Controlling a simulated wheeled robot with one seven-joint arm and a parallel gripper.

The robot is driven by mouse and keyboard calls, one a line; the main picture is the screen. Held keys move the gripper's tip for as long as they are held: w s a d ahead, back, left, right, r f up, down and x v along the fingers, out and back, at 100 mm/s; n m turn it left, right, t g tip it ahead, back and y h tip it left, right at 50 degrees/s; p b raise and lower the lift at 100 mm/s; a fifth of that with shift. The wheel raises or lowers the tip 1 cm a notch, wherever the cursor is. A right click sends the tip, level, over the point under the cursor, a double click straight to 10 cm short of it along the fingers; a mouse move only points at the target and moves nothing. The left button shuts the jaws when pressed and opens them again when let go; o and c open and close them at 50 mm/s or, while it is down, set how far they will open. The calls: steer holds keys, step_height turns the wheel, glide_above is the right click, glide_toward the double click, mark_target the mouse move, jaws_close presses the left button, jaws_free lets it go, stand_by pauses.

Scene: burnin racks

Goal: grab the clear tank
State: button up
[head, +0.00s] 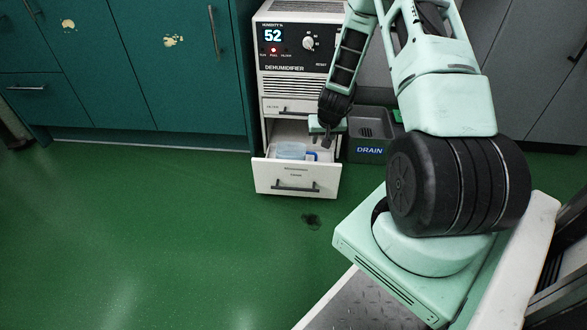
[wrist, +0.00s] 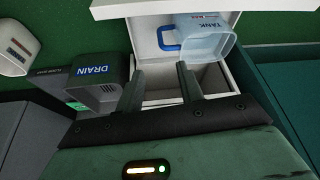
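The clear tank (head: 291,151) sits in the pulled-out lower drawer (head: 296,178) of the white dehumidifier. In the wrist view the tank (wrist: 207,46) is a light-blue, see-through box marked TANK, with a blue handle (wrist: 167,38) on its left side. My gripper (wrist: 160,72) is open, its two dark fingers apart with nothing between them. The fingertips point toward the drawer, short of the tank and its handle. In the head view my gripper (head: 325,138) is over the right side of the drawer, beside the tank; its fingers are too small to judge there.
The dehumidifier body (head: 290,50) shows 52 on its display. A dark grey bin marked DRAIN (head: 368,150) stands right of the drawer. Teal cabinets (head: 130,70) line the left and grey cabinets the right. The green floor ahead of the drawer is open, with a dark patch (head: 311,221).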

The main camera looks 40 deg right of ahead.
mark_target(316, 158)
steer(key=b+x, duration=0.8)
steer(key=x, duration=0.8)
steer(key=shift+a+f, duration=0.15)
jaws_close()
stand_by(0.9)
